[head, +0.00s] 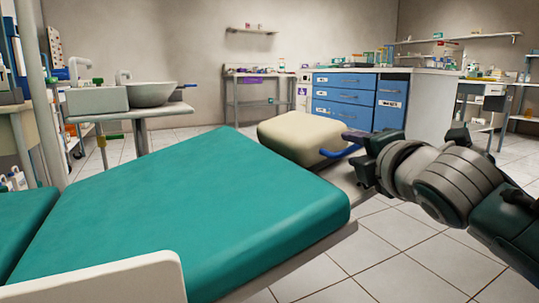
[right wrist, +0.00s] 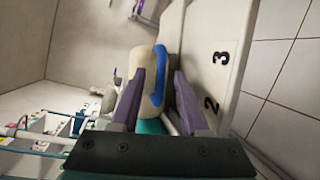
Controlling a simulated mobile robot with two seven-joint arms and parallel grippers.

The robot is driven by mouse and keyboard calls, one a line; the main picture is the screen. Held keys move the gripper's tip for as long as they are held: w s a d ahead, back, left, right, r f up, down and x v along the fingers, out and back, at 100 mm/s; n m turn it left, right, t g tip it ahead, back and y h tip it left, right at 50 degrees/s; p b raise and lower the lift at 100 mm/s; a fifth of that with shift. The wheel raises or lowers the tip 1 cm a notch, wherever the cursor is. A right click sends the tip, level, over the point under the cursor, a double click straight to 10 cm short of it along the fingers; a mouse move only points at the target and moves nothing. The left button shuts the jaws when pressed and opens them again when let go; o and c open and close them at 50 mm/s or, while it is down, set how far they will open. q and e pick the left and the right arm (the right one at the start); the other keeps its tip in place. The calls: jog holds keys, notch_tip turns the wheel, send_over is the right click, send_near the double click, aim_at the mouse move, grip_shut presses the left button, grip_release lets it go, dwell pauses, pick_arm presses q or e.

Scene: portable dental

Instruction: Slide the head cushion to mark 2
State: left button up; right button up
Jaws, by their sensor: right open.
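The head cushion (head: 298,136) is a cream pad beyond the far end of the teal chair back. It carries a blue handle (head: 341,153) on its right side. My right gripper (head: 352,142) is open at this handle. In the right wrist view, the cream cushion (right wrist: 137,62) and blue handle (right wrist: 160,72) show between the spread purple fingers (right wrist: 158,80); the handle seems clear of both. A white rail (right wrist: 222,80) beside them bears the numbers 2 (right wrist: 210,103) and 3 (right wrist: 222,57). My left gripper is not in view.
The teal chair back (head: 190,195) fills the near middle. A blue-drawered cabinet (head: 345,97) and side shelves stand behind the cushion. The tiled floor (head: 395,250) at the right is clear.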

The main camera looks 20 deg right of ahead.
grip_shut()
dwell(0.4)
dwell(1.1)
